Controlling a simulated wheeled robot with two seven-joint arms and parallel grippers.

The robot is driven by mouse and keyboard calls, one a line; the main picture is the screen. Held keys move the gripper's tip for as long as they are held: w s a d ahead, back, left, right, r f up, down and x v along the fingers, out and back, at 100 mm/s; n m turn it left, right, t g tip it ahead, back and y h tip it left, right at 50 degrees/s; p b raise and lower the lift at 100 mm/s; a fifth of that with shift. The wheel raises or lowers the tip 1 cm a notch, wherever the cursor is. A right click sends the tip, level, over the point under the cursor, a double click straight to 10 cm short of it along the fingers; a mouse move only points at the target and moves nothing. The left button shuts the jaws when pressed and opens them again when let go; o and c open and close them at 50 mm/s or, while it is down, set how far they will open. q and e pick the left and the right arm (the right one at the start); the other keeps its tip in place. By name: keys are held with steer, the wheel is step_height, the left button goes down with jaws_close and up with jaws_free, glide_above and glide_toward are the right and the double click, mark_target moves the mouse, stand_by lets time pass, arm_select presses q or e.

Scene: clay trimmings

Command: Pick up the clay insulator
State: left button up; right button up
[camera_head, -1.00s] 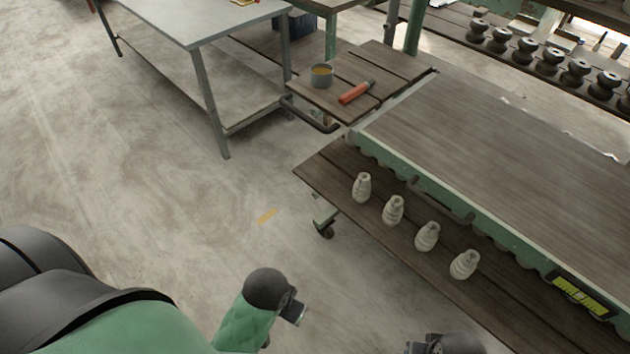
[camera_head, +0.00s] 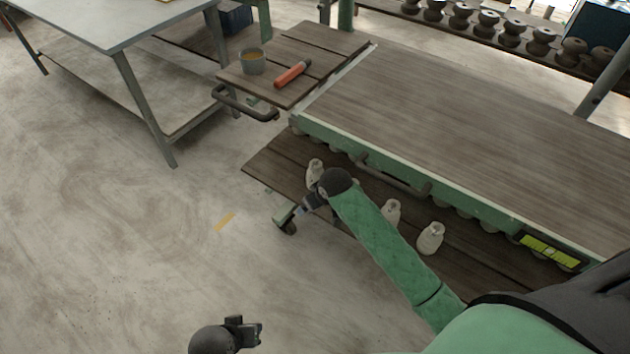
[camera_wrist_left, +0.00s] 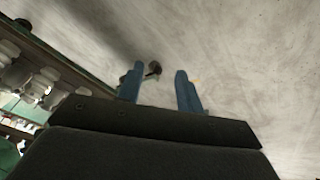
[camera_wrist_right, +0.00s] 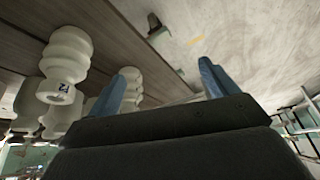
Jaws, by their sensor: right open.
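Several pale ribbed clay insulators stand in a row on the low wooden shelf. In the head view I see the far-left one (camera_head: 315,172), a middle one (camera_head: 391,213) and the right one (camera_head: 430,238); another is mostly hidden behind my right arm. My right gripper (camera_head: 302,212) is open and empty, low beside the shelf's front edge near the far-left insulator. In the right wrist view, an insulator (camera_wrist_right: 66,62) is large left of the fingers (camera_wrist_right: 163,86), and another (camera_wrist_right: 131,82) is partly behind the left finger. My left gripper (camera_head: 260,333) is open and empty over the floor.
The roller table (camera_head: 470,130) overhangs the shelf (camera_head: 265,170). A caster (camera_head: 288,228) is under the shelf's left end. A side board (camera_head: 325,45) holds a cup (camera_head: 252,61) and a red-handled tool (camera_head: 292,74).

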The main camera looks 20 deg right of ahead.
mark_target(317, 165)
steer(key=shift+t, duration=0.7)
steer(key=w+d, duration=0.2)
steer(key=w, duration=0.2)
steer(key=w+d+r+b, duration=0.1)
steer(key=w, duration=0.4)
steer(key=w+d+b, duration=0.1)
steer(key=w+d, duration=0.1)
steer(key=w, duration=0.3)
steer(key=shift+d+r, duration=0.35)
steer(key=shift+w, duration=0.2)
steer(key=shift+x, duration=1.2)
steer(key=shift+d+x, duration=0.15)
steer(key=shift+x, duration=1.15)
steer(key=shift+d+x, duration=0.1)
steer(key=shift+x, duration=1.15)
arm_select(q)
steer(key=shift+t+h, duration=0.4)
steer(key=d+f, duration=0.2)
steer(key=f, duration=0.1)
steer(key=shift+w+d+f, duration=0.1)
steer(key=shift+w+d, duration=0.1)
steer(key=shift+d, duration=0.2)
arm_select(e)
steer(key=shift+c, duration=0.5)
steer(key=c, duration=1.1)
arm_select(q)
steer(key=shift+w, duration=0.1)
arm_select(e)
steer(key=shift+c, duration=1.1)
steer(key=shift+r, duration=0.1)
